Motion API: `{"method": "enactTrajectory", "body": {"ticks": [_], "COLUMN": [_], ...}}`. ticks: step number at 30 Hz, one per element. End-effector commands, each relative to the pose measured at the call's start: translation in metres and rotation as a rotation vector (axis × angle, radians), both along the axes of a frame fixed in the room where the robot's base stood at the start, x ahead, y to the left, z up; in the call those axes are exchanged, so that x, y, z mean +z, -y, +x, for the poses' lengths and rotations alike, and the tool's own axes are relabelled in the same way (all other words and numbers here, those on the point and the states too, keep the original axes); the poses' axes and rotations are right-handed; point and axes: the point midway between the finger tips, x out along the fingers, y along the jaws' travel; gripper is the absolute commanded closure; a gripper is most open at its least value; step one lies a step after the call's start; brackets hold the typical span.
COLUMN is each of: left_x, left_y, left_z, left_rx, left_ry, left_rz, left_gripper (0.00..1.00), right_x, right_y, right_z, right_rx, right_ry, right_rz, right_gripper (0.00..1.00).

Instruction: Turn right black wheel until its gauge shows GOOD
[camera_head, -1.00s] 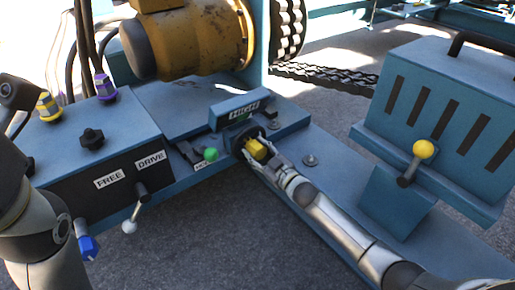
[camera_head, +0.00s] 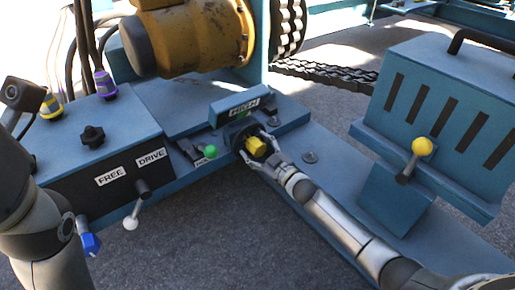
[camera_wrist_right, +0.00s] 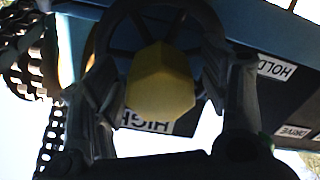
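The right black wheel (camera_head: 236,137) has a yellow angular hub (camera_head: 256,146) and sits on the blue frame. Its gauge (camera_head: 244,105), just above, reads HIGH; a small green patch shows under that label. In the right wrist view the HIGH label (camera_wrist_right: 150,122) appears upside down behind the yellow hub (camera_wrist_right: 160,80). My right gripper (camera_head: 265,152) is at the wheel, with one finger on each side of the hub (camera_wrist_right: 160,75). Whether the fingers press on the hub or rim is unclear. My left arm stands at the left edge; its gripper does not show.
A green-knobbed lever (camera_head: 209,152) stands close left of the wheel. A box with FREE and DRIVE labels carries a black knob (camera_head: 93,137) and a white-tipped lever (camera_head: 131,221). A yellow-knobbed lever (camera_head: 421,147) is at right. A yellow motor (camera_head: 190,40) overhangs behind.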

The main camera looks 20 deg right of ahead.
Motion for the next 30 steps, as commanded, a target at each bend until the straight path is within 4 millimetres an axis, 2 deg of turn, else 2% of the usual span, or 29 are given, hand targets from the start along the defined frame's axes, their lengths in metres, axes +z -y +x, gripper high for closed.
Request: {"method": "enactTrajectory", "body": {"ticks": [7, 11, 14, 24, 30], "left_x": [-0.001, -0.001, -0.001, 0.000, 0.000], "left_y": [0.000, 0.000, 0.000, 0.000, 0.000], "left_z": [0.003, 0.002, 0.002, 0.001, 0.001], "left_rx": [0.003, 0.002, 0.002, 0.001, 0.001], "left_ry": [-0.009, -0.007, -0.005, -0.003, -0.002], "left_rz": [0.001, 0.002, 0.001, 0.001, 0.000], "left_gripper": [1.00, 1.00, 1.00, 1.00, 1.00], "right_x": [-0.001, -0.002, -0.003, -0.002, -0.002], "right_y": [0.001, 0.004, 0.009, 0.030, 0.038], "right_z": [-0.001, -0.008, -0.021, -0.082, -0.105], "right_rx": [-0.001, -0.002, -0.001, 0.000, -0.001], "right_ry": [-0.002, -0.003, -0.005, -0.003, -0.003], "right_rz": [-0.001, -0.001, -0.002, 0.000, 0.000], "right_gripper": [0.31, 0.31, 0.31, 0.31, 0.31]}}
